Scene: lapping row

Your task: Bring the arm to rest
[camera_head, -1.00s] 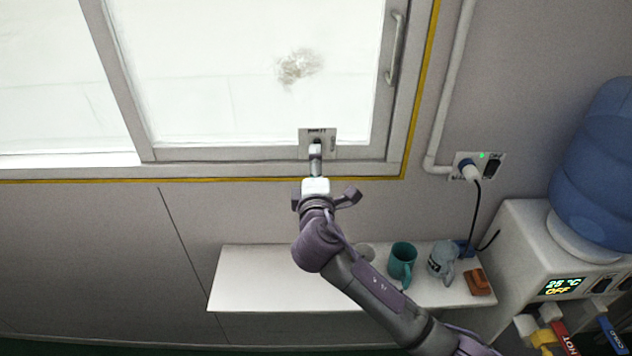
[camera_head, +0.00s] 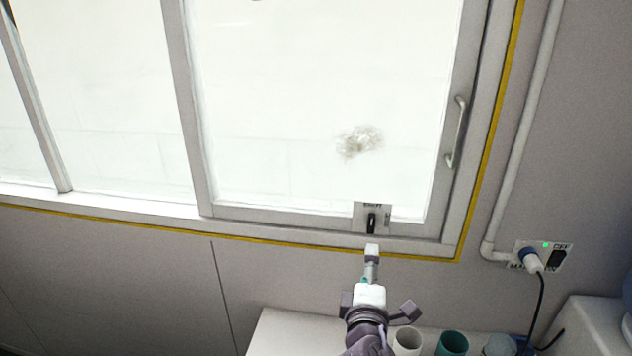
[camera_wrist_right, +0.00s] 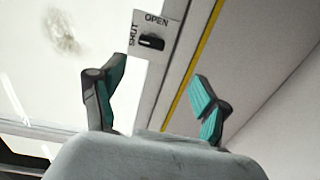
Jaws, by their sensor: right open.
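My right gripper (camera_head: 372,252) reaches up from the bottom of the head view and sits just below a small latch plate (camera_head: 360,219) on the window's lower frame. In the right wrist view my right gripper (camera_wrist_right: 155,98) has its two teal-padded fingers spread, with nothing between them. The plate's black knob (camera_head: 372,223) stands upright in the head view, apart from the fingers. In the wrist view the knob (camera_wrist_right: 152,42) lies near the printed words OPEN and SHUT. My left gripper is not in view.
A window pane (camera_head: 300,100) with a smudge (camera_head: 360,141) and a handle (camera_head: 456,132) fills the upper part. Below is a white shelf (camera_head: 290,335) with a white cup (camera_head: 407,341) and a teal mug (camera_head: 453,344). A plugged socket (camera_head: 559,257) and pipe (camera_head: 520,150) are at right.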

